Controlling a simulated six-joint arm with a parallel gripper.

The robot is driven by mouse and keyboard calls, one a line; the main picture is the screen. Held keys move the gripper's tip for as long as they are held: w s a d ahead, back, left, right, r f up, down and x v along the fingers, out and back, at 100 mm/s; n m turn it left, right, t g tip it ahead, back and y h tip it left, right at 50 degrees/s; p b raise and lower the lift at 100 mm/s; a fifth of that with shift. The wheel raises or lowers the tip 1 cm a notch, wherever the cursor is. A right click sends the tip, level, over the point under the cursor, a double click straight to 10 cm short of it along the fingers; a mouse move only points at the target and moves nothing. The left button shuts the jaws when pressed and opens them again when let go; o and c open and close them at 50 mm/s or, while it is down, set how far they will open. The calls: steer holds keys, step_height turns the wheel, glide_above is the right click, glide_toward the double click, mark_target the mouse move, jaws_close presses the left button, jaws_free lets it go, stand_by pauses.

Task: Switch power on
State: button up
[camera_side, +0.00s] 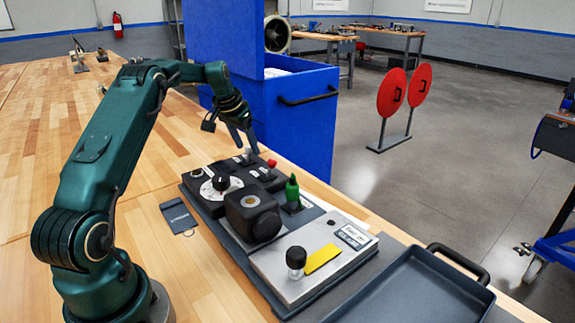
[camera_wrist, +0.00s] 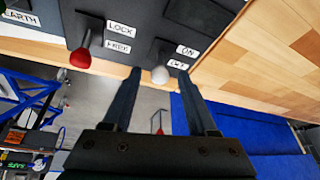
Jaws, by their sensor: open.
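The power switch is a short lever with a white ball tip (camera_wrist: 160,75) on a dark panel in the wrist view. An ON label (camera_wrist: 186,50) sits to its right, with a second, hard-to-read label just below; the ball is nearer the lower one. My gripper (camera_wrist: 158,73) is open, one finger on each side of the ball in the picture. I cannot tell whether either finger touches it. In the side view, my gripper (camera_side: 247,148) hangs over the far end of the control board (camera_side: 235,215).
A red-tipped lever (camera_wrist: 80,58) with LOCK and FREE labels stands left of the white one. The board also bears a black dial (camera_side: 221,183), a black block (camera_side: 252,212), a green item (camera_side: 292,190) and a yellow-marked grey box (camera_side: 310,270). A blue cabinet (camera_side: 290,120) stands close behind.

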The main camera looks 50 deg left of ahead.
jaws_close()
steer(key=shift+s+d+t, duration=0.1)
steer(key=shift+d+t, duration=0.1)
steer(key=shift+t, duration=0.4)
steer(key=shift+s+d+t, duration=0.2)
steer(key=shift+d+t, duration=0.05)
steer(key=shift+t, duration=0.35)
steer(key=shift+s+a+f, duration=0.15)
steer(key=shift+s+a, duration=0.1)
steer(key=shift+s, duration=0.2)
jaws_free()
steer(key=shift+a, duration=0.1)
